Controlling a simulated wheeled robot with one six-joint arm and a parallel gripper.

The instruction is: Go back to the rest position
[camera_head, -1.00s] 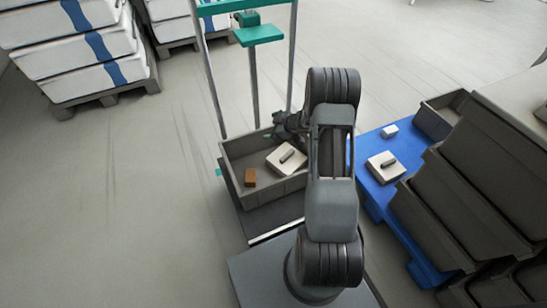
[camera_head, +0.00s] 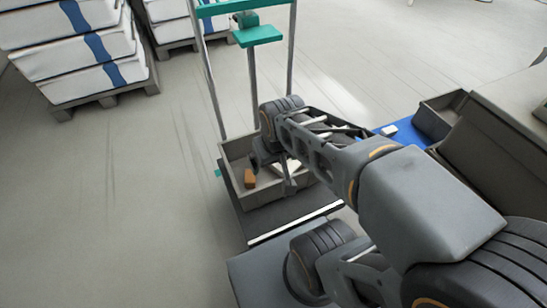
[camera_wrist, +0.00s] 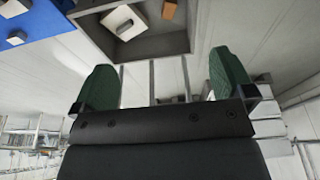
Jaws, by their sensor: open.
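My gripper (camera_wrist: 165,82) shows in the wrist view with its two green fingers wide apart and nothing between them. In the head view my arm reaches across to the grey bin, and my wrist hides part of it. The grey bin (camera_head: 268,196) holds a brown block (camera_head: 250,178) and a white square piece with a dark handle. In the wrist view the white piece (camera_wrist: 122,22) and brown block (camera_wrist: 169,9) lie inside the bin, beyond the fingertips and apart from them.
A blue surface (camera_wrist: 40,22) with small white pieces lies beside the bin. Dark stacked bins (camera_head: 490,140) stand at the right. A teal-topped frame (camera_head: 258,35) rises behind the bin. Loaded pallets (camera_head: 105,95) stand at the back left. Floor at the left is clear.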

